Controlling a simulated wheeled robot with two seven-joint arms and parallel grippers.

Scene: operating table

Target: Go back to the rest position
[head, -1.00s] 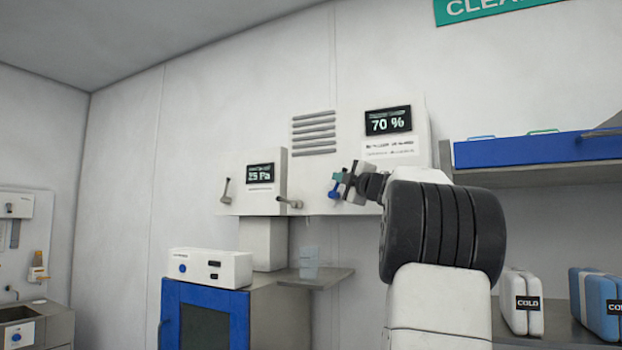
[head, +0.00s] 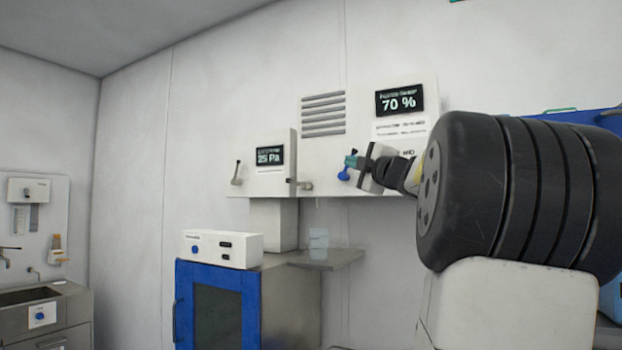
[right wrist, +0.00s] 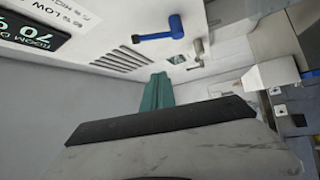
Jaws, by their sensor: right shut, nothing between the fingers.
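My right gripper (head: 351,161) has teal fingertips and is shut and empty. It is raised in front of the wall panel, at the end of my arm from the right. In the right wrist view its teal fingers (right wrist: 155,92) are together with nothing between them. A blue-handled lever (head: 343,175) shows just below the fingertips in the head view. The right wrist view shows this lever (right wrist: 160,33) apart from the fingers. My left gripper is not in view.
The wall unit carries a 70 % display (head: 399,100), a 25 Pa display (head: 270,155) and grey levers (head: 237,175). Below are a white box (head: 222,249), a blue-fronted cabinet (head: 215,310) and a small shelf with a clear cup (head: 318,242). A sink (head: 40,296) stands far left.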

